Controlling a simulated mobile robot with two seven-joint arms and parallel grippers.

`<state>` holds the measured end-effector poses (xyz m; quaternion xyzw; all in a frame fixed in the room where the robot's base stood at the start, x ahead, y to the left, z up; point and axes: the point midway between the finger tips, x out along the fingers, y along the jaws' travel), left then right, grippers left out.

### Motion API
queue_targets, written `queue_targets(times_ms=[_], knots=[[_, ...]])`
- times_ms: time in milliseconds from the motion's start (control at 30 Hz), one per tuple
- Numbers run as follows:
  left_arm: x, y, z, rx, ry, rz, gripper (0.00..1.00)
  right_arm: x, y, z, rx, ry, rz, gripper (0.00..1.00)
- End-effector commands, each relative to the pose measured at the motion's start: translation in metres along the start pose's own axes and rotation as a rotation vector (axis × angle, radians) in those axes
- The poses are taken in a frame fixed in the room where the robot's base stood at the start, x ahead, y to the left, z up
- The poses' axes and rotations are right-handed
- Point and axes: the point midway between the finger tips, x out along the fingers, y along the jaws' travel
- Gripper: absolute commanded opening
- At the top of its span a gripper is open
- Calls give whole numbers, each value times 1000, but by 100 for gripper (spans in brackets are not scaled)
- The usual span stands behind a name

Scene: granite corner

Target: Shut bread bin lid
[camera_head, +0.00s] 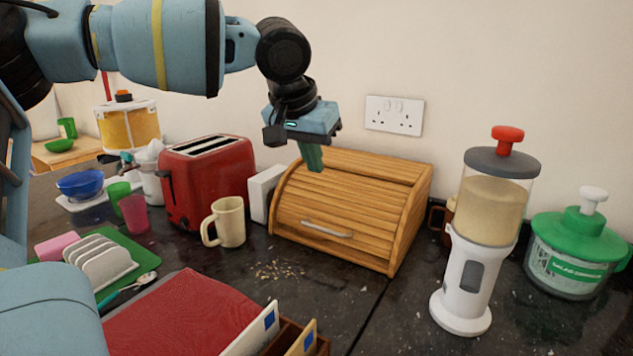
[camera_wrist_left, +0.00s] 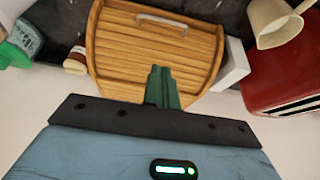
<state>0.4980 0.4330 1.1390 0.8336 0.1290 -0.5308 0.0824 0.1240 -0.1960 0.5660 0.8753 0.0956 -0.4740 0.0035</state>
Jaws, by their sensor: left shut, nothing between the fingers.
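The wooden bread bin (camera_head: 345,210) stands against the back wall on the dark counter. Its slatted roll lid (camera_head: 325,215) covers the front, with the metal handle (camera_head: 327,229) low near the front edge; the lid looks down. My left gripper (camera_head: 313,168) is shut and empty, its green fingers pointing down at the top left of the bin. In the left wrist view the fingers (camera_wrist_left: 161,88) overlap the bin (camera_wrist_left: 155,50), and the handle (camera_wrist_left: 168,21) shows beyond them. I cannot tell whether the fingertips touch the wood. My right gripper is not in view.
A red toaster (camera_head: 208,180) and a cream mug (camera_head: 226,222) stand left of the bin. A white dispenser (camera_head: 468,270) and a green-lidded jar (camera_head: 575,250) stand to the right. Crumbs (camera_head: 283,270) lie on the counter before the bin. A wall socket (camera_head: 394,115) is above.

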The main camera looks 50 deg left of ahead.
Motion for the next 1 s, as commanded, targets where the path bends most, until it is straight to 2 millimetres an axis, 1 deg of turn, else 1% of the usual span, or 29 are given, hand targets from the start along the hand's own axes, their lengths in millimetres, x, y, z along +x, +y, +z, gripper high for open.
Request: queue_targets(times_ms=[33,300,500,600,700,833,1000], knots=[[9,0,1,0,-5,-2,0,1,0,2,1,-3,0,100],[59,0,2,1,-6,-4,0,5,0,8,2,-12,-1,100],[95,-1,2,2,-5,-4,0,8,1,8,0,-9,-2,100],[103,0,14,3,-3,-2,0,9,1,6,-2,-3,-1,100],[111,0,22,3,-2,-2,0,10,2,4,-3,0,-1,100],[116,0,27,2,-1,-2,0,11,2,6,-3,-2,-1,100],[118,0,29,1,0,-1,0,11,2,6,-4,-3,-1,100]])
